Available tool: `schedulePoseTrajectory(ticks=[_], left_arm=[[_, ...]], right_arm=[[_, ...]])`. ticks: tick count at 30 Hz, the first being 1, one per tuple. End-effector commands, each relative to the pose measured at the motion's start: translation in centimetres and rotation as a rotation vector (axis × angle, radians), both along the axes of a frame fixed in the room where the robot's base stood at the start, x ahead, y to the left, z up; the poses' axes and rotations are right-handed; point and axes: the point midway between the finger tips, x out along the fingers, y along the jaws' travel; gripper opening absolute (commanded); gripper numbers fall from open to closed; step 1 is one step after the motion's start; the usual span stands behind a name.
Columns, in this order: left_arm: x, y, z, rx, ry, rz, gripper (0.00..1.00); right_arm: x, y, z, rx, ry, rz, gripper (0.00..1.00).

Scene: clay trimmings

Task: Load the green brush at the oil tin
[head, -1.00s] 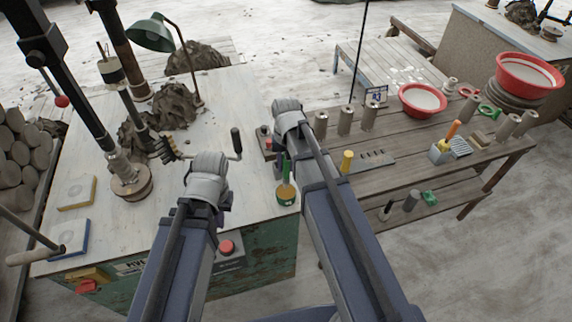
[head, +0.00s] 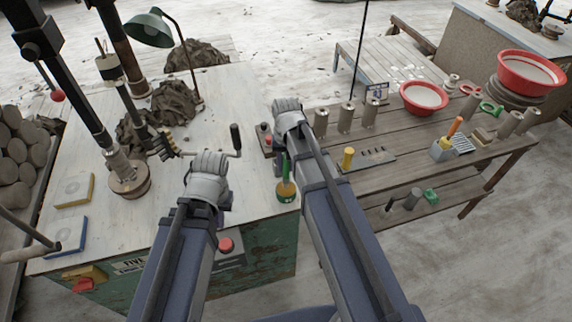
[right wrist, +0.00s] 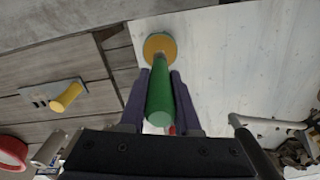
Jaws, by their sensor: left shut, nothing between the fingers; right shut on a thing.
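The green brush (right wrist: 160,103) is held between the fingers of my right gripper (right wrist: 160,78). In the head view its green handle (head: 285,166) stands roughly upright over the oil tin (head: 287,197), a small green pot with a yellow top at the pale bench's right edge. In the right wrist view the tin's round yellow top (right wrist: 153,40) lies just beyond the brush's far end. The bristles are hidden, and I cannot tell whether they touch the oil. My left gripper (head: 163,150) is shut and empty above the bench, left of the tin.
A lamp (head: 148,30) and clay lumps (head: 174,103) stand at the back of the pale bench (head: 225,105). A crank handle (head: 236,140) rises near my left wrist. The wooden bench (head: 420,150) at right holds a yellow-handled tool (head: 347,158), grey cylinders and a red basin (head: 424,98).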

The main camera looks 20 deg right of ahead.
Motion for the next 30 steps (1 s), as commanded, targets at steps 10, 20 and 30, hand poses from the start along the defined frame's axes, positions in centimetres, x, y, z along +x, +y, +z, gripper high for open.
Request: schedulePoseTrajectory(ticks=[10,20,30], left_arm=[[0.00,0.00,-0.43,0.000,0.000,0.000,0.00],[0.00,0.00,-0.81,0.000,0.000,0.000,0.00],[0.00,0.00,-0.95,0.000,0.000,0.000,0.00]], right_arm=[[0.00,0.00,-0.43,0.000,0.000,0.000,0.00],[0.00,0.00,-0.81,0.000,0.000,0.000,0.00],[-0.01,0.00,-0.95,0.000,0.000,0.000,0.00]])
